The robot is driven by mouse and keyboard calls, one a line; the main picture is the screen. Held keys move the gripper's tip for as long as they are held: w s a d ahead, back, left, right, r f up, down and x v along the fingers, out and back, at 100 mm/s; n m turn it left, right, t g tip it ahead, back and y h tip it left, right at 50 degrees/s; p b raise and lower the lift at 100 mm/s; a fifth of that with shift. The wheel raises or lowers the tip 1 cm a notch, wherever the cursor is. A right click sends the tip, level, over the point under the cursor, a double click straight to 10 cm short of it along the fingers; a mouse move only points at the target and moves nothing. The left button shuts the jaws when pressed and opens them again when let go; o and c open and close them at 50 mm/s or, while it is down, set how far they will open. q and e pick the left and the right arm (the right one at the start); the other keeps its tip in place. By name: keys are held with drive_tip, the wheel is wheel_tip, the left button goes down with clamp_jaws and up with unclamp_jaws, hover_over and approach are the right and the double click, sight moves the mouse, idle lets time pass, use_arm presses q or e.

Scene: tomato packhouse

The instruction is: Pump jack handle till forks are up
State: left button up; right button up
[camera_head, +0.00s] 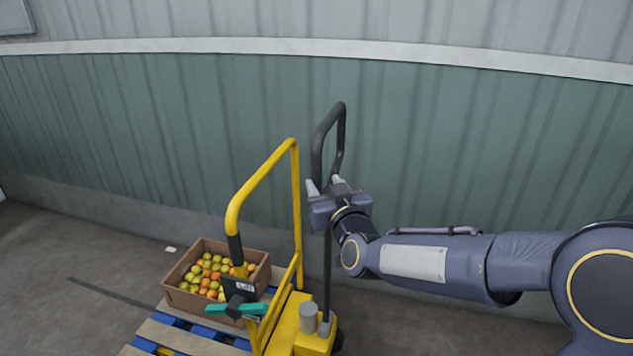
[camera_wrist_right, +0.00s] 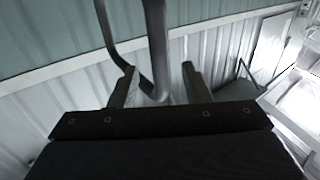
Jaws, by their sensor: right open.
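The yellow jack (camera_head: 300,325) stands low in the middle of the head view. Its black handle (camera_head: 343,125) rises upright behind the yellow frame and ends in a loop. My right gripper (camera_head: 325,184) is at the lower part of this loop. In the right wrist view, the grey handle bar (camera_wrist_right: 157,50) passes between the two spread fingers of my right gripper (camera_wrist_right: 158,84). The gripper is open around the bar; contact cannot be told. The forks are hidden beneath the pallet (camera_head: 160,331). My left gripper is not in view.
The yellow frame (camera_head: 297,200) rises left of the handle. A teal and black piece (camera_head: 238,309) sits by it. A corrugated green wall (camera_head: 480,150) is close behind.

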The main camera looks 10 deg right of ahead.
sight(318, 175)
drive_tip(key=w, duration=0.6)
drive_tip(key=shift+w+a, duration=0.15)
drive_tip(key=shift+a, duration=0.1)
clamp_jaws()
